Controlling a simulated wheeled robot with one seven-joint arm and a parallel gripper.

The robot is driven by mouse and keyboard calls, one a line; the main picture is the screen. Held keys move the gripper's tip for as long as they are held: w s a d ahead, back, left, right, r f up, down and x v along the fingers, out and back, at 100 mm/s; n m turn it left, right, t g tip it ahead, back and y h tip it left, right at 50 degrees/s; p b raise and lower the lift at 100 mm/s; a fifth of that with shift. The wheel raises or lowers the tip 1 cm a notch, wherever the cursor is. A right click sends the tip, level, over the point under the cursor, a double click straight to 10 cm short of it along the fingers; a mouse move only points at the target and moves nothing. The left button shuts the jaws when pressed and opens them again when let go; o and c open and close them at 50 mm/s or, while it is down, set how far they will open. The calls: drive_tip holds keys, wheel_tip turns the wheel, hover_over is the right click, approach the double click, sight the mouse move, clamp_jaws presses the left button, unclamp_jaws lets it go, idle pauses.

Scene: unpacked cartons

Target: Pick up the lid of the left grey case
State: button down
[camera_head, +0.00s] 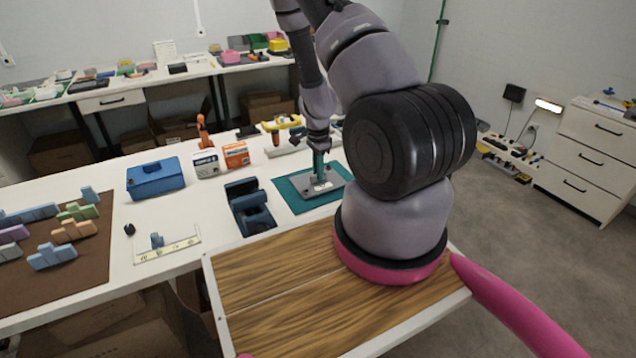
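A flat grey piece (318,187) with a raised middle lies on the teal mat (290,197) at the middle of the table. It looks like a lid, but I cannot tell for sure. My gripper (320,168) points down at the middle of this piece, at or very near it. Its fingers are too small and too much in line to show a gap or a grip. A dark blue open box or holder (262,222) stands left of the mat. A closed blue case (155,178) with a handle stands farther left. I cannot make out a clear pair of grey cases.
White and orange boxes (236,156) and an orange figure (203,132) stand behind the mat. A brown mat (50,278) with several coloured blocks lies at left. A white ruled piece (168,244) lies near the front edge. My arm hides the table's right part.

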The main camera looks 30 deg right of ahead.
wheel_tip(320, 180, up, 10)
idle(0.7)
